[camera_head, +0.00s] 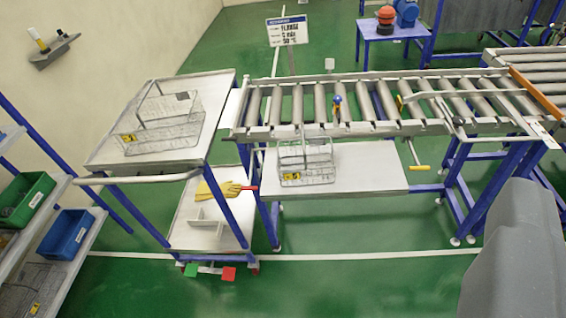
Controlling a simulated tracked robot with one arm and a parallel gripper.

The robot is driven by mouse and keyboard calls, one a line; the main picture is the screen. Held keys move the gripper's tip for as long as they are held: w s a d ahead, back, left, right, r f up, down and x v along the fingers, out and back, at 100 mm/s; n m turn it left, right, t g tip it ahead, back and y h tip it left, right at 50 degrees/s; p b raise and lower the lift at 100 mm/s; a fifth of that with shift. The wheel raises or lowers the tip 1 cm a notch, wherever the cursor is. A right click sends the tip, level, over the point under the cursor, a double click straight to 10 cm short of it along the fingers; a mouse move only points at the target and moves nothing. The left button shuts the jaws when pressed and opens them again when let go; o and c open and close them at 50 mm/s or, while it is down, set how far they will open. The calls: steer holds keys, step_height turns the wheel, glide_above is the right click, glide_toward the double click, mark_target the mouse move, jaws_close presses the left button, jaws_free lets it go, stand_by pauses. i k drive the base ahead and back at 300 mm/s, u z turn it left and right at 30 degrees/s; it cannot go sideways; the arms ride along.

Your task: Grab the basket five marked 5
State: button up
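A wire basket (165,131) with a raised handle stands on the top of a wheeled cart at left. It has a small yellow tag low on its front left. A second wire basket (318,170) stands on the white shelf below the roller conveyor, with a yellow tag low on its front. A third wire basket (22,296) is partly cut off on the rack at bottom left, also with a yellow tag. The tags are too small to read, so I cannot tell which basket is marked 5. My gripper is not in view; a grey part of mine fills the lower right.
The cart (105,152) stands against the left end of the roller conveyor (355,103). Yellow gloves (217,189) lie on its lower shelf, above green and red pedals. Green (25,200) and blue (67,234) bins sit on the left rack. The green floor in front is clear.

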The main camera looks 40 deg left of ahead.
mark_target(314, 142)
steer(key=u, duration=0.1)
steer(key=i, duration=1)
steer(key=z, duration=0.1)
